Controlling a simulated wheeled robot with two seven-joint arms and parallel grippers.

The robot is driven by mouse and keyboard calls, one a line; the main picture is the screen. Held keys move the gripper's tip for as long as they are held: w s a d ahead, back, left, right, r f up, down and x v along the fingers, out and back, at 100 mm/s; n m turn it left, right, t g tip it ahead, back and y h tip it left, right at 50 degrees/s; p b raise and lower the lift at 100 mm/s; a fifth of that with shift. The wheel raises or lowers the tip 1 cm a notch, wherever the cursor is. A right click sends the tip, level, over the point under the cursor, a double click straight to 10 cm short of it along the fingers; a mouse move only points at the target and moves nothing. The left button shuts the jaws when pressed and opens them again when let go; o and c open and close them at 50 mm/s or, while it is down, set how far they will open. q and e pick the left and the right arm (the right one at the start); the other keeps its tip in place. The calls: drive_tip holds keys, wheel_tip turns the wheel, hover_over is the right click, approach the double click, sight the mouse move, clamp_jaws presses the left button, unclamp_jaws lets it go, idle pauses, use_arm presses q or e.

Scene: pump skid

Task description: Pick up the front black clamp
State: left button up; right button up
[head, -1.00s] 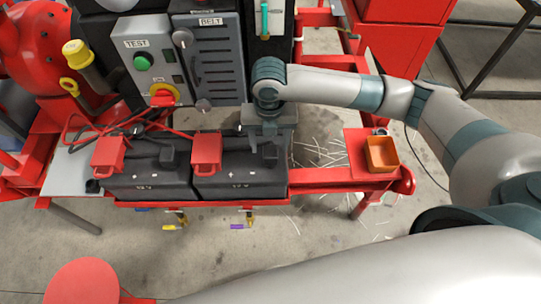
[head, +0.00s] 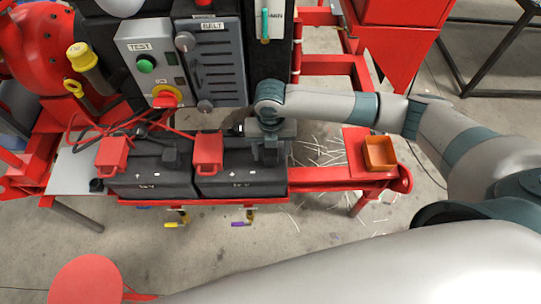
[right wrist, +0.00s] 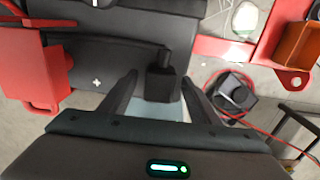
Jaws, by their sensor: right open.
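My right gripper (head: 268,160) points down over the right end of the right-hand battery (head: 232,180). It is open. In the right wrist view a black clamp (right wrist: 160,82) stands on the battery top near its edge, between the spread fingertips (right wrist: 158,78), with no visible grip on it. In the head view my gripper mostly hides this clamp. Another black clamp (head: 171,157) sits on the left-hand battery (head: 150,183). Which of the two is the front one, I cannot tell for certain. My left gripper is not in view.
Red clamps (head: 208,150) (head: 112,153) stand on both batteries, with red cables behind. A grey control panel (head: 213,60) rises behind. An orange bin (head: 380,153) sits on the red frame at right. A dark object (right wrist: 232,95) with a red cable lies right of the battery.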

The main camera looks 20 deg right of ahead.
sight(271, 151)
drive_tip(key=shift+c, duration=0.3)
drive_tip(key=c, duration=1.3)
drive_tip(key=shift+r, duration=0.15)
drive_tip(key=shift+w+r+b, duration=0.1)
drive_tip(key=shift+r+b, duration=0.3)
drive_tip(key=shift+r, duration=0.3)
wheel_tip(271, 151, up, 2)
drive_tip(key=shift+r+b, duration=0.25)
drive_tip(key=shift+b, duration=0.3)
drive_tip(key=s+d+r+b, duration=0.1)
drive_tip(key=s+d+r, duration=0.1)
drive_tip(key=s, duration=0.1)
drive_tip(key=s+d+r, duration=0.2)
drive_tip(key=d, duration=0.1)
drive_tip(key=s+d+r+b, duration=0.1)
drive_tip(key=s+d+r, duration=0.2)
drive_tip(key=shift+s+b, duration=0.3)
drive_tip(key=shift+s, duration=0.05)
